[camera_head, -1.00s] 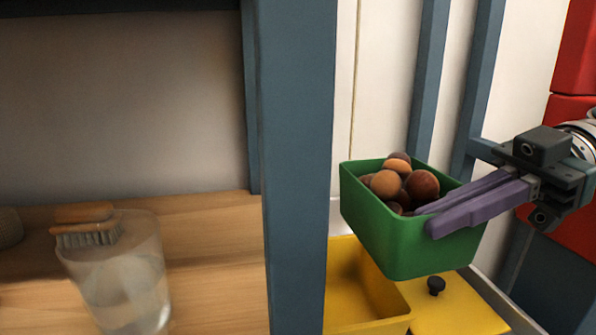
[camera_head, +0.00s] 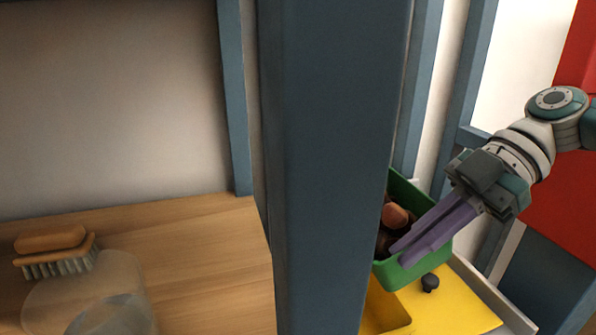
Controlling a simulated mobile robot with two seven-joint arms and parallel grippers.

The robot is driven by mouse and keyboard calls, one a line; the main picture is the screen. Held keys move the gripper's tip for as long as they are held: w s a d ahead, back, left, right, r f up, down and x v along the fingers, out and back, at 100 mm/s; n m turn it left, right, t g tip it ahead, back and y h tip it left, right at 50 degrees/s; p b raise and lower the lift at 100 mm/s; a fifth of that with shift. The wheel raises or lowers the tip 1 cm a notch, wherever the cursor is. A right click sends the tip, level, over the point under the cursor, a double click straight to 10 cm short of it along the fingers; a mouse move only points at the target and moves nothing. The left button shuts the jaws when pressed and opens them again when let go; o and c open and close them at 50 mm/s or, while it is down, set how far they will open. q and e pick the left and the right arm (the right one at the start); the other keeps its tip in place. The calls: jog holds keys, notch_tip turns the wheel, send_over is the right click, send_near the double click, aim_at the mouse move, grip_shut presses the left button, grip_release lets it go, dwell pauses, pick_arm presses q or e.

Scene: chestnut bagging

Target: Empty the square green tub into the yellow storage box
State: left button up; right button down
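The green tub (camera_head: 403,274) is on the right, partly hidden behind a blue-grey post. Round brown chestnuts (camera_head: 396,215) lie inside it. My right gripper (camera_head: 397,255) has its purple fingers at the tub's near right wall, one finger inside and one outside, shut on that wall. The tub is tilted and held above the yellow storage box (camera_head: 385,312), whose left part is hidden by the post. The box shows a yellow lid-like panel with a black knob (camera_head: 430,282). My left gripper is not in view.
The thick blue-grey post (camera_head: 335,170) stands between the shelf and the box. On the wooden shelf (camera_head: 200,255) at left are a wooden brush (camera_head: 58,255) and a clear container (camera_head: 95,305). A red surface (camera_head: 555,210) stands at far right.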

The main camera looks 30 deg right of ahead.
jog(key=h+p, duration=0.2)
jog(key=a+g+h+p, duration=0.1)
jog(key=h+p, duration=0.1)
jog(key=p, duration=0.1)
jog(key=h+p, duration=0.1)
jog(key=p, duration=0.2)
jog(key=shift+w+a+f+h, duration=0.1)
jog(key=shift+w+a+h, duration=0.2)
jog(key=shift+h, duration=0.1)
jog(key=shift+a+f+g+h+p, duration=0.2)
jog(key=shift+f+g+h+p, duration=0.1)
jog(key=shift+h+p, duration=0.25)
jog(key=a+f+h+b, duration=0.1)
jog(key=h, duration=0.2)
jog(key=a+f+g+h+b, duration=0.1)
jog(key=h+b, duration=0.1)
jog(key=h, duration=0.1)
jog(key=a+f+g+h+b, duration=0.1)
jog(key=h, duration=0.2)
jog(key=shift+w+f+h, duration=0.2)
jog(key=shift+w+h, duration=0.15)
jog(key=shift+w, duration=0.05)
